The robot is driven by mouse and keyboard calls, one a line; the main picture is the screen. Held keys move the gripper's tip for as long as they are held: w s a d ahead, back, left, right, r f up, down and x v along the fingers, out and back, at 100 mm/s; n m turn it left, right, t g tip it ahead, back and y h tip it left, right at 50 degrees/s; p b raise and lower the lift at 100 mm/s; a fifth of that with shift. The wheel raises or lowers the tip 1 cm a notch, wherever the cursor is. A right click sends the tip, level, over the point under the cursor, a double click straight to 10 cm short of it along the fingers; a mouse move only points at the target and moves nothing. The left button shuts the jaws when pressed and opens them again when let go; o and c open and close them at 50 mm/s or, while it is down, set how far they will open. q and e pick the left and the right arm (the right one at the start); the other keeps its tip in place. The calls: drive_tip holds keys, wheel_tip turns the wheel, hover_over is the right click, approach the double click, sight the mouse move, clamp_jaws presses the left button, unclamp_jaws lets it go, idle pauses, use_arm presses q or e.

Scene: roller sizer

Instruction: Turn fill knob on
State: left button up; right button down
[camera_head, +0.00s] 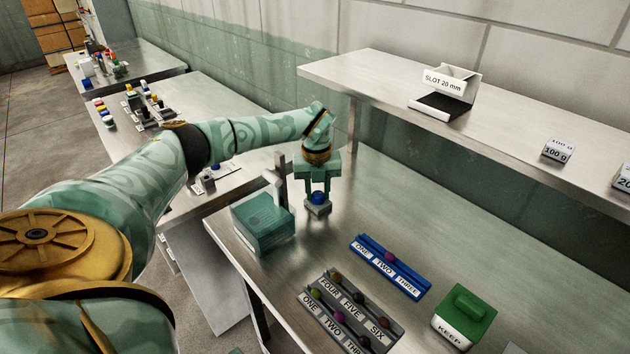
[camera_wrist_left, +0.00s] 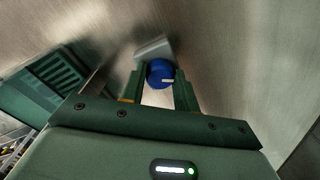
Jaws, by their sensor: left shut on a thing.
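A round blue knob (camera_head: 318,197) sits on a small grey base (camera_head: 318,209) on the metal table, to the right of a green box. My left gripper (camera_head: 318,192) points down over the knob, with a finger on each side of it. In the left wrist view the blue knob (camera_wrist_left: 160,73) shows between the two fingertips of the left gripper (camera_wrist_left: 160,84), with a pale mark on its face. The left gripper is shut on the knob. My right gripper is not in view.
A translucent green box (camera_head: 263,222) stands close left of the knob. A blue rack (camera_head: 390,266) and a grey rack (camera_head: 350,312) with small balls lie in front, beside a green-topped KEEP box (camera_head: 464,316). A shelf (camera_head: 400,85) runs behind. The table right of the knob is clear.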

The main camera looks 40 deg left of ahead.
use_arm(q)
drive_tip(key=m+p, duration=0.1)
drive_tip(key=m, duration=0.1)
drive_tip(key=shift+r+m+p, duration=0.2)
drive_tip(key=shift+m+p, duration=0.2)
drive_tip(key=m+p, duration=0.1)
drive_tip(key=m, duration=0.1)
drive_tip(key=shift+m, duration=0.4)
drive_tip(key=m+p, duration=0.1)
drive_tip(key=m, duration=0.2)
drive_tip(key=shift+w+d+f, duration=0.1)
drive_tip(key=shift+m, duration=1.9)
drive_tip(key=shift+p, duration=0.3)
drive_tip(key=o, duration=1)
